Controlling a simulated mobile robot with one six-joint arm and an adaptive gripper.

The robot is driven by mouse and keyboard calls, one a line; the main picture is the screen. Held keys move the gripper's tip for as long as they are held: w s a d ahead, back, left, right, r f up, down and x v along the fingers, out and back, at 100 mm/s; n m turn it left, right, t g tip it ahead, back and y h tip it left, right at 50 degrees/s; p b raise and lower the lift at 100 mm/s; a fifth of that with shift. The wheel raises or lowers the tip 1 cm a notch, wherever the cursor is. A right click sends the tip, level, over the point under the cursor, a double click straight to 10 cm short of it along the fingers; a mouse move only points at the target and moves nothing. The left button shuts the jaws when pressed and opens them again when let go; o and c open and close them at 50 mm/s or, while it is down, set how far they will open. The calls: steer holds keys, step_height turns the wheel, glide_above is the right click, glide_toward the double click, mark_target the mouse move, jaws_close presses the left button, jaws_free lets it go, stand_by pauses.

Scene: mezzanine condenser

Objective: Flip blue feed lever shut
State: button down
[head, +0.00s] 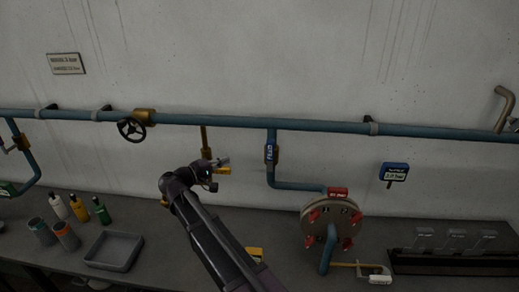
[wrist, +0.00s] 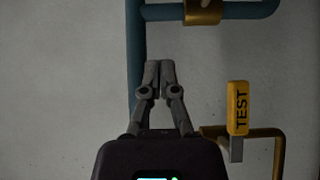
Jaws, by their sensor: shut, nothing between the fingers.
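The blue feed lever (head: 269,153) shows in the head view as a small blue tag with white lettering. It lies upright along the vertical blue pipe, beside a brass valve body. My gripper (head: 212,184) is to its left and a little lower, apart from it in the picture. In the wrist view, my gripper (wrist: 159,66) has its fingertips together with nothing between them. I cannot make out the blue lever in the wrist view. A yellow lever marked TEST (wrist: 238,108) is right of the fingers there, apart from them.
A blue pipe (head: 320,126) runs along the wall, with a black handwheel (head: 131,129) at left. A round flange (head: 331,222) with red parts stands right of my arm. A grey tray (head: 114,250), bottles and cups are on the bench at left.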

mark_target(270, 157)
steer(key=shift+w+d, duration=0.1)
steer(key=shift+d, duration=0.05)
steer(key=s+d+x, duration=0.2)
steer(key=x, duration=1)
stand_by(0.3)
steer(key=shift+w+d, duration=0.15)
steer(key=shift+r, duration=0.1)
stand_by(0.3)
